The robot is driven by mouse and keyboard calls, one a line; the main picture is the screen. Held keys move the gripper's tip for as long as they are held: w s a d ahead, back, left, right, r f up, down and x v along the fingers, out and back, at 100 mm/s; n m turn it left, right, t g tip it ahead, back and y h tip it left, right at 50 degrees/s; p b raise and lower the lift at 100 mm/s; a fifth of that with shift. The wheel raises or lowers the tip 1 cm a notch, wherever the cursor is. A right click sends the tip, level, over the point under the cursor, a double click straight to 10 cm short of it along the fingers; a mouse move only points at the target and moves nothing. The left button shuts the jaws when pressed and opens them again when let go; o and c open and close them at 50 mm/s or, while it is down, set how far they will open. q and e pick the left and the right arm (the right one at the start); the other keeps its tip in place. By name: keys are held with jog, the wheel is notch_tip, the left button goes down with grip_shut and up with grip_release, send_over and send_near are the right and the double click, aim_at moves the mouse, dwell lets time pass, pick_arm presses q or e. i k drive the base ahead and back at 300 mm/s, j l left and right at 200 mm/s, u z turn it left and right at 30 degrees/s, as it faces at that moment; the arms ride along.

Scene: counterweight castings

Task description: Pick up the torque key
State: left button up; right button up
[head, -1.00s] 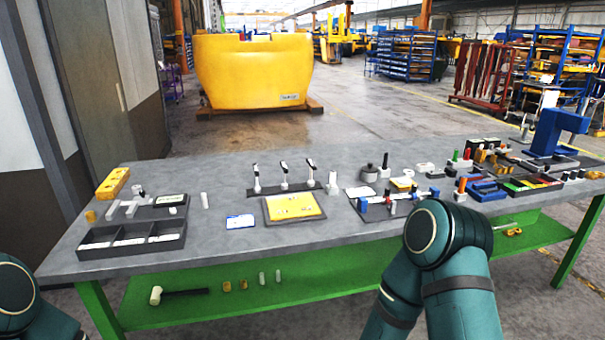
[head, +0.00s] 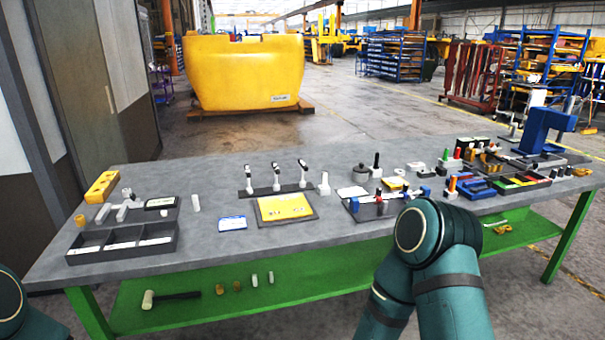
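The torque key cannot be told for sure at this size. Candidates are three upright white tools with dark tops in a dark rack (head: 276,189) at the middle of the grey table, and a pale T-shaped piece (head: 125,209) at the left. An upright tool with a black handle (head: 376,166) stands right of the rack. Neither gripper is in view; only teal links of my arms show at the bottom left and bottom right.
The grey table (head: 335,232) has bare top around a yellow panel (head: 284,207) and a blue-edged card (head: 232,223). A three-compartment tray (head: 122,257) is front left. A blue press-like stand (head: 545,125) is back right. A mallet (head: 170,297) lies on the green lower shelf.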

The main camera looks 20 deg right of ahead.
aim_at(302, 184)
jog(key=i+l, duration=0.25)
jog(key=i, duration=0.2)
jog(key=i+l, duration=0.25)
jog(key=i, duration=0.15)
jog(key=i+l, duration=0.25)
jog(key=i, duration=0.2)
